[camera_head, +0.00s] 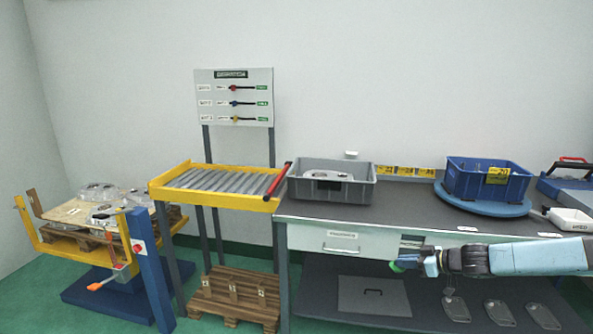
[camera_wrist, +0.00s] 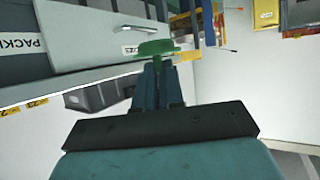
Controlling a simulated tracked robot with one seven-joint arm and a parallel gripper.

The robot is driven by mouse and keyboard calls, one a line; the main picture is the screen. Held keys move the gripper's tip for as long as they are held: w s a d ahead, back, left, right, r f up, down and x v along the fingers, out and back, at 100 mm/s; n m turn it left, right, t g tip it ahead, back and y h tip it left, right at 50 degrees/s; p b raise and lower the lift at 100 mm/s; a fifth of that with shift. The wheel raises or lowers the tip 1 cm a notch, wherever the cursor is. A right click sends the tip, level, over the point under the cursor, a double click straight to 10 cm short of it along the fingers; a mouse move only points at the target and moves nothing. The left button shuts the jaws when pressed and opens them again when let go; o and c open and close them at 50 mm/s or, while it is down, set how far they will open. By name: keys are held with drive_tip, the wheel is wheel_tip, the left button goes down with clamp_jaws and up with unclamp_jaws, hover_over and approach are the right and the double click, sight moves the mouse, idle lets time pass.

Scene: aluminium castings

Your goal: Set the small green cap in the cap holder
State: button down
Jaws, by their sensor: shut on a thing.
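The small green cap (camera_head: 396,267) is at the tip of my gripper (camera_head: 410,263), in front of the bench below the drawer level. In the wrist view the green cap (camera_wrist: 155,47) sits between the ends of the two fingers of my gripper (camera_wrist: 158,66), which are shut on it. The cap appears to be held clear of any surface. I cannot make out the cap holder for certain in either view.
A labelled drawer (camera_head: 343,241) is under the top. A yellow-framed roller conveyor (camera_head: 160,193) stands left.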

sight(393, 265)
drive_tip(key=shift+w+a+f+m+t+h, duration=0.2)
drive_tip(key=shift+w+f+m+t+h, duration=0.25)
drive_tip(key=shift+f, duration=0.2)
drive_tip(key=shift+w+a+f+m+t+h, duration=0.15)
drive_tip(key=shift+w+f+m+t+h, duration=0.2)
drive_tip(key=shift+f+m, duration=0.25)
drive_tip(key=shift+w+a+f+m+t+h, duration=0.3)
drive_tip(key=shift+w+f+m+t+h, duration=0.25)
drive_tip(key=shift+f+m+h, duration=0.2)
drive_tip(key=shift+w+a+f+m+t+h, duration=0.4)
drive_tip(key=shift+w+f+m+h, duration=0.1)
drive_tip(key=shift+w+m+h, duration=0.25)
drive_tip(key=shift+w+a+r+m+t+h, duration=0.7)
drive_tip(key=shift+w+a+m+h, duration=1.4)
drive_tip(key=shift+a, duration=1.95)
drive_tip(key=s+f+h, duration=0.1)
drive_tip(key=s+f, duration=0.5)
drive_tip(key=f, duration=0.1)
drive_tip(key=shift+s+m, duration=0.35)
drive_tip(key=shift+s, duration=0.05)
